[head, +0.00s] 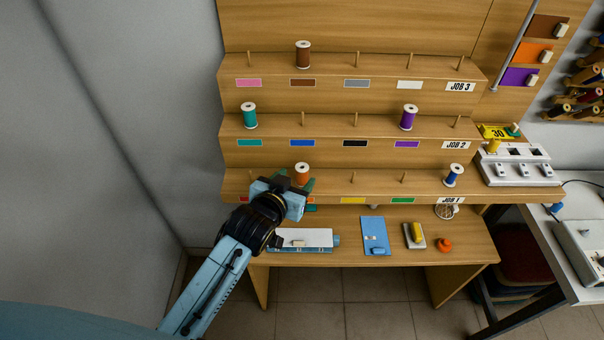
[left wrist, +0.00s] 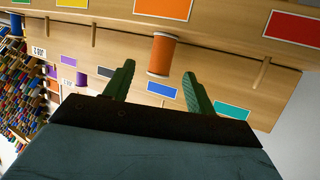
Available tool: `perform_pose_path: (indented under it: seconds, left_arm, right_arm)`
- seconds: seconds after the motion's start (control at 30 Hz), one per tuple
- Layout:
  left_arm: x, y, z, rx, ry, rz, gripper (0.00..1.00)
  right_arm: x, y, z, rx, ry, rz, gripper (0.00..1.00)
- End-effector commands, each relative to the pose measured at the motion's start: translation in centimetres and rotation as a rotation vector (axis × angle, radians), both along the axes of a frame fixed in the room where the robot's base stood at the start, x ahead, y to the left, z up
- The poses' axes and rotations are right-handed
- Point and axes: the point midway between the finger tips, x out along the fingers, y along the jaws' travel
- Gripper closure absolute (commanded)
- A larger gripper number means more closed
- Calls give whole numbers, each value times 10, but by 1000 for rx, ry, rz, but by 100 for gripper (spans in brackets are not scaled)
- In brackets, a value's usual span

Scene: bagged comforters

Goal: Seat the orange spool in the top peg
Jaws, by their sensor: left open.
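The orange spool (head: 302,171) stands upright on the lowest shelf step, marked JOB 1, at the second position from the left. It also shows in the left wrist view (left wrist: 160,54), behind an orange label (left wrist: 165,8). My left gripper (head: 297,182) is in front of it, with green fingers spread. In the left wrist view the fingertips (left wrist: 159,72) are on either side of the spool's near end, with gaps visible. The top step (head: 385,66), marked JOB 3, has several bare pegs and a brown spool (head: 303,54). My right gripper is out of view.
Teal (head: 249,115) and purple (head: 408,117) spools stand on the middle step, and a blue spool (head: 453,174) at the lowest step's right. A white device (head: 306,238), blue board (head: 375,236) and orange item (head: 444,245) lie on the bench. Colour cards (head: 533,53) hang at upper right.

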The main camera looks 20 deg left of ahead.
Motion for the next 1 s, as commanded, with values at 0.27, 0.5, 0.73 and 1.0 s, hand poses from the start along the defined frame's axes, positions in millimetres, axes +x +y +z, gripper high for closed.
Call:
perform_pose_path:
  seconds: [0.27, 0.5, 0.73, 1.0]
  left_arm:
    - [25, -3, -13, -1, 1, 0, 44]
    - [46, -5, -22, 1, 1, 0, 44]
    - [47, -5, -22, 0, 0, 0, 44]
    - [47, -5, -22, 0, 0, 0, 76]
  right_arm:
    - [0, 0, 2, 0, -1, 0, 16]
    - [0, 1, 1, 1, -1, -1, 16]
    - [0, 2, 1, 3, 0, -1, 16]
    - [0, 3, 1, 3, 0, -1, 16]
